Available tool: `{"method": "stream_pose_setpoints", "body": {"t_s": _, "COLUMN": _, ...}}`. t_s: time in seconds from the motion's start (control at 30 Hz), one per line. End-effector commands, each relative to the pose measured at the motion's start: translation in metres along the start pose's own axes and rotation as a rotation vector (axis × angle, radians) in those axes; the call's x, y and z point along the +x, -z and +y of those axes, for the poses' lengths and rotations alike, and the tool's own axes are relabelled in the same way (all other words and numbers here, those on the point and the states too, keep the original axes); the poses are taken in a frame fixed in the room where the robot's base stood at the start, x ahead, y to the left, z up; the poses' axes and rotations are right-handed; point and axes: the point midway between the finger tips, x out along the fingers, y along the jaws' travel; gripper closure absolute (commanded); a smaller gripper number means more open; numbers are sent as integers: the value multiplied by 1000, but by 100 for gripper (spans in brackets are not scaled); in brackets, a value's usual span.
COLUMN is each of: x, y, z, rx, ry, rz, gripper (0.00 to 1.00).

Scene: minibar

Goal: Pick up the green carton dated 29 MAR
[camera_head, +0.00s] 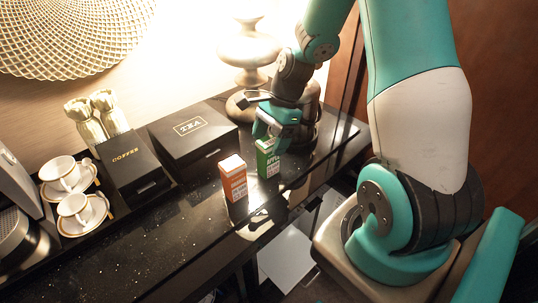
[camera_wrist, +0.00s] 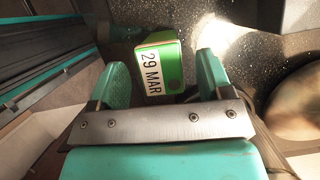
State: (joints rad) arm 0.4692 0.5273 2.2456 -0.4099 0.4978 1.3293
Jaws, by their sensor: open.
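The green carton (camera_head: 267,161) stands upright on the black counter, and its front face reads "APPLE" in part. In the wrist view the green carton (camera_wrist: 172,84) shows a white label (camera_wrist: 151,73) reading "29 MAR". My gripper (camera_head: 272,125) is just above and behind the carton's top in the head view. In the wrist view my gripper (camera_wrist: 160,75) is open, with one teal finger to each side of the carton and nothing held. An orange carton (camera_head: 233,181) stands upright to the left of the green one.
Two black boxes marked COFFEE (camera_head: 134,165) and TEA (camera_head: 193,133), and two white cups (camera_head: 73,208), stand to the left. A lamp (camera_head: 248,55) stands behind. The counter's (camera_head: 180,235) front middle is clear, with its edge close to the cartons.

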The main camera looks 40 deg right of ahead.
Motion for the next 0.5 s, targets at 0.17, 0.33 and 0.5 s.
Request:
{"method": "stream_pose_setpoints", "body": {"t_s": 0.17, "x": 25, "y": 1, "z": 0, "rx": 0, "ry": -5, "rz": -1, "gripper": 28}}
{"method": "stream_pose_setpoints", "body": {"t_s": 0.33, "x": 32, "y": 1, "z": -1, "rx": -1, "ry": -1, "rz": 1, "gripper": 28}}
{"method": "stream_pose_setpoints", "body": {"t_s": 0.5, "x": 32, "y": 1, "z": -1, "rx": -1, "ry": 0, "rz": 1, "gripper": 32}}
